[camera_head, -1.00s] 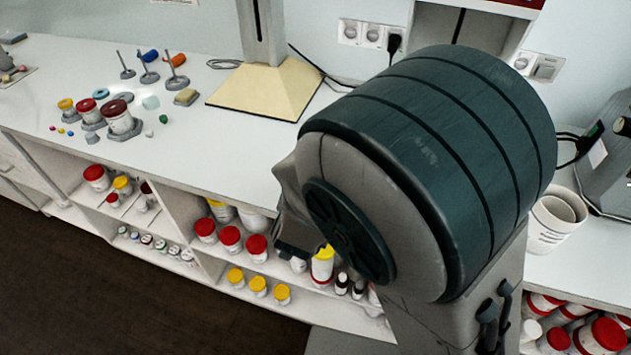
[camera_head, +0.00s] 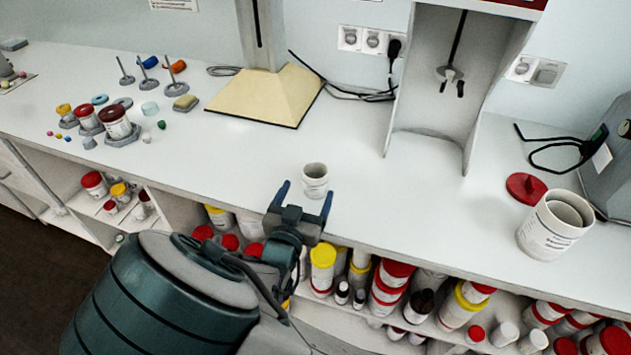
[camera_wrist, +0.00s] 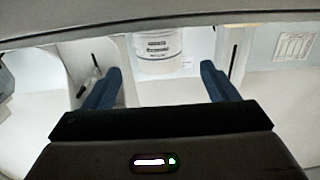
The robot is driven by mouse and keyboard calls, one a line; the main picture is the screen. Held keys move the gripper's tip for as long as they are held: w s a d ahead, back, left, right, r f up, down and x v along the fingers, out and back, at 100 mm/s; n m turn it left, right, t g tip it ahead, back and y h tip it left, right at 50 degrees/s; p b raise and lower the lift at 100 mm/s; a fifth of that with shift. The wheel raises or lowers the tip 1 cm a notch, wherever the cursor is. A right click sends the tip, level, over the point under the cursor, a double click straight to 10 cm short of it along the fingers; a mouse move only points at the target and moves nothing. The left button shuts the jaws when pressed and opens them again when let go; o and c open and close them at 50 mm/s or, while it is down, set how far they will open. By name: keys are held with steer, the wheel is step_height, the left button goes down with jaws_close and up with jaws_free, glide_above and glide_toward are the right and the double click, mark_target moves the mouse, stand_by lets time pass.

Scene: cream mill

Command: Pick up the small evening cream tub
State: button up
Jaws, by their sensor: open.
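A small white open tub (camera_head: 315,176) stands upright on the white counter near its front edge. It has no lid on. In the wrist view a white tub (camera_wrist: 158,55) with a dark-printed label shows ahead, between the two blue fingers in the picture; its top is cut off and the print is blurred. My gripper (camera_head: 305,199) is open and empty at the counter's front edge, its fingers pointing at the tub. In the wrist view my gripper (camera_wrist: 161,72) has its fingers wide apart, and the tub appears just beyond their tips.
A larger white tub (camera_head: 545,238) stands at the right, with a red lid (camera_head: 526,187) beside it. A dispenser stand (camera_head: 473,154) rises behind. Lidded jars (camera_head: 114,123) and stirrers stand at the left. Shelves below the counter hold several jars. The counter around the small tub is clear.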

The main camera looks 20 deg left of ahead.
mark_target(311, 185)
steer(key=shift+w+d+f+p, duration=0.1)
steer(key=shift+w+p, duration=0.2)
steer(key=shift+w, duration=1.45)
steer(key=shift+w+d+f+p, duration=0.1)
steer(key=shift+w+p, duration=0.2)
steer(key=shift+w, duration=1.45)
steer(key=c, duration=1.1)
